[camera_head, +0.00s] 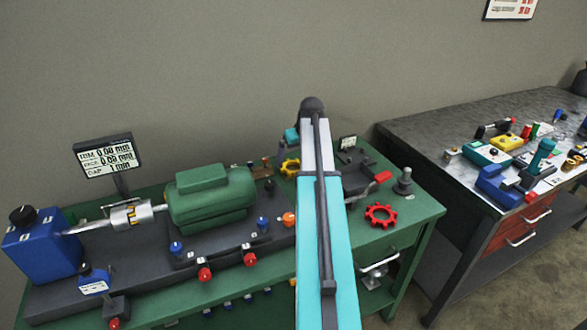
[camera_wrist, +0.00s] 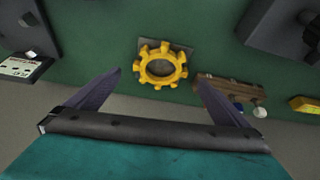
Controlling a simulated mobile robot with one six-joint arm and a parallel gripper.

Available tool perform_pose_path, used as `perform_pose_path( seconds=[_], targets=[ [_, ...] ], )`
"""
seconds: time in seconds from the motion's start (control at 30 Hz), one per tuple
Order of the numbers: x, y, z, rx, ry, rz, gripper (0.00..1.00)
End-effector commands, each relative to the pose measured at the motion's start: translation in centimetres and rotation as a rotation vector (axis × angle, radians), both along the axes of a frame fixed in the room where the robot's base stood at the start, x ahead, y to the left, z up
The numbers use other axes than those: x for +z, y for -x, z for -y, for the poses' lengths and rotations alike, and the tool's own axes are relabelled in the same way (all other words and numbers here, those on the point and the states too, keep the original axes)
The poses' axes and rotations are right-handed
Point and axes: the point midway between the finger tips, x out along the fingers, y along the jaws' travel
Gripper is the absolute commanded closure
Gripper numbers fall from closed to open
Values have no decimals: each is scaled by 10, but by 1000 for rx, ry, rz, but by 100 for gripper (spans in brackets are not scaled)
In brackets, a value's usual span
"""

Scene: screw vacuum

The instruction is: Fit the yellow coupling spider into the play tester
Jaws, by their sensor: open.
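The yellow coupling spider (camera_wrist: 146,70), a toothed ring, lies flat on a small grey patch on the green bench; it also shows in the head view (camera_head: 290,167) just left of my arm. My gripper (camera_wrist: 160,80) is open and empty. In the wrist view its two dark fingers stand either side of the spider, apart from it; the gap in height is hard to judge. In the head view my arm hides the fingers. A dark device with a red handle and small display, probably the play tester (camera_head: 357,169), stands right of my arm, partly hidden.
A red toothed ring (camera_head: 381,216) and a grey stepped post (camera_head: 403,182) stand on the bench's right end. A brown rack (camera_wrist: 228,89) lies close to the spider. A green motor (camera_head: 212,196) fills the left. A second bench (camera_head: 440,130) carries several tools.

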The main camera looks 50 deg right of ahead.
Motion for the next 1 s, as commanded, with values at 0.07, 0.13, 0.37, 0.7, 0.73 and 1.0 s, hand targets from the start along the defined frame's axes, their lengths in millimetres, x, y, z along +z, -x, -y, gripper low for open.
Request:
perform_pose_path(
  seconds=[0.07, 0.13, 0.37, 0.7, 0.73, 1.0],
  targets=[
    [-3, -2, 0, 0, -1, -1, 0],
    [-7, -4, 1, 0, 0, 0, 0],
    [-29, -13, 3, 0, -1, -1, 0],
    [-46, -19, 5, 1, 0, 0, 0],
    [-46, -19, 5, 1, 0, 0, 0],
    [-46, -20, 4, 1, 0, 0, 0]
  ],
)
